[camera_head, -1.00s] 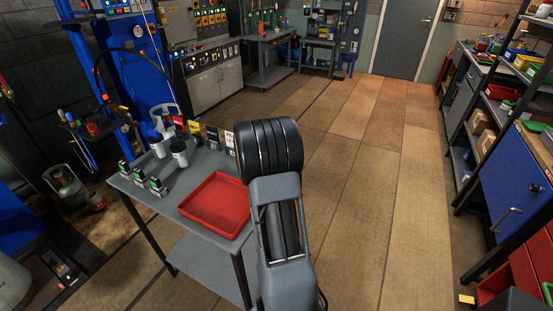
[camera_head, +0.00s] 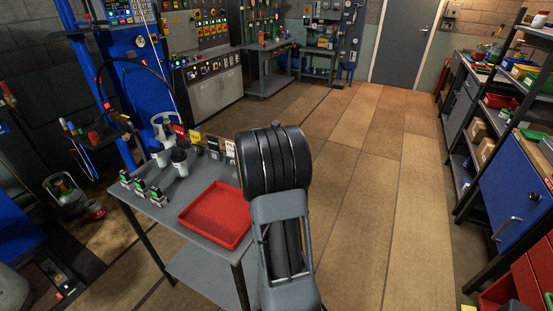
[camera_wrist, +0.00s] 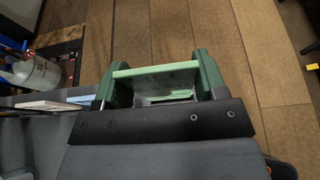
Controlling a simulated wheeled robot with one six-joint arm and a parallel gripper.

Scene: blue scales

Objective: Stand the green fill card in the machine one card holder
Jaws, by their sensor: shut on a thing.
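In the wrist view my gripper (camera_wrist: 160,84) is shut on the green fill card (camera_wrist: 155,72), whose pale green edge spans between the two dark green fingers. Floor shows beyond the card. In the head view my own arm hides the gripper and the card. Several upright cards, among them a red, a yellow and a pale one (camera_head: 230,152), stand along the back edge of the grey table (camera_head: 165,212). I cannot tell which holder belongs to machine one.
A red tray (camera_head: 217,214) lies on the table beside my arm. White-and-dark canisters (camera_head: 180,162) and small green-topped blocks (camera_head: 141,188) stand to its left. A gas cylinder (camera_wrist: 33,72) shows at left in the wrist view. The floor on the right (camera_head: 360,200) is clear.

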